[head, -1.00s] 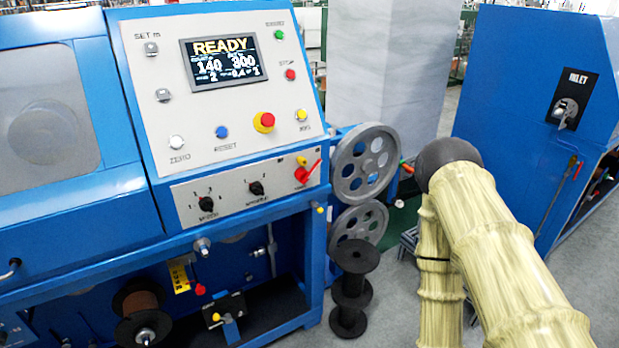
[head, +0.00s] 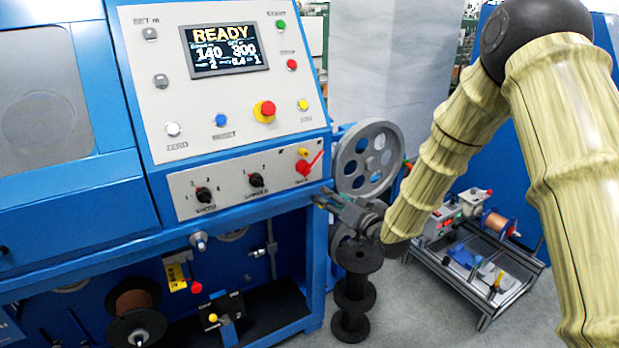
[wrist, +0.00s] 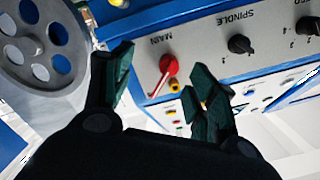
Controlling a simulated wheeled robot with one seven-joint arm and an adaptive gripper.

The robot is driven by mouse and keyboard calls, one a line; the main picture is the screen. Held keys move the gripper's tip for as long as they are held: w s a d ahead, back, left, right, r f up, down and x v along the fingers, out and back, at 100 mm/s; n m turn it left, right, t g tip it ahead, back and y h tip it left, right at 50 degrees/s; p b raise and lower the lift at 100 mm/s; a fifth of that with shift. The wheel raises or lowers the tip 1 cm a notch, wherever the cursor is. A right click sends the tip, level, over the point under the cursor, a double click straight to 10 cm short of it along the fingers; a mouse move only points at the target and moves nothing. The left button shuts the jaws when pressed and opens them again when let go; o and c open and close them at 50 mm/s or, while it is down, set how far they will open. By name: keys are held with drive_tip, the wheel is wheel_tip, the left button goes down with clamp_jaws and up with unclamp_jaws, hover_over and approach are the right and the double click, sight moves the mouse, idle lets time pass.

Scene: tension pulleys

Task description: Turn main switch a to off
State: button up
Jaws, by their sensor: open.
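The main switch, a red rotary handle (head: 308,165), sits at the right end of the lower panel (head: 230,185) on the blue machine. Its lever slants up to the right in the head view. In the wrist view the red handle (wrist: 167,69) shows between and beyond my fingertips, next to the label MAIN. My gripper (head: 323,198) is just below and right of the switch in the head view, apart from it. In the wrist view my gripper (wrist: 160,85) is open with nothing between its fingers.
Two black rotary knobs, speed (head: 204,195) and spindle (head: 256,180), are left of the switch. A grey wheel with holes (head: 368,158) stands close on the right. A black spool stack (head: 352,290) is below my gripper. A low cart (head: 480,270) with parts stands at right.

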sight(309, 171)
drive_tip(key=shift+y, duration=0.5)
drive_tip(key=w+a+r, duration=0.1)
drive_tip(key=w+a, duration=0.1)
drive_tip(key=w, duration=0.1)
drive_tip(key=w+a+r, duration=0.1)
drive_tip(key=w+a, duration=0.1)
drive_tip(key=w, duration=0.1)
drive_tip(key=w+a+r+p, duration=0.1)
drive_tip(key=w+a, duration=0.2)
drive_tip(key=w, duration=0.1)
drive_tip(key=shift+w+r, duration=0.1)
drive_tip(key=shift+r, duration=0.2)
drive_tip(key=shift+c, duration=0.2)
drive_tip(key=shift+t, duration=0.3)
clamp_jaws()
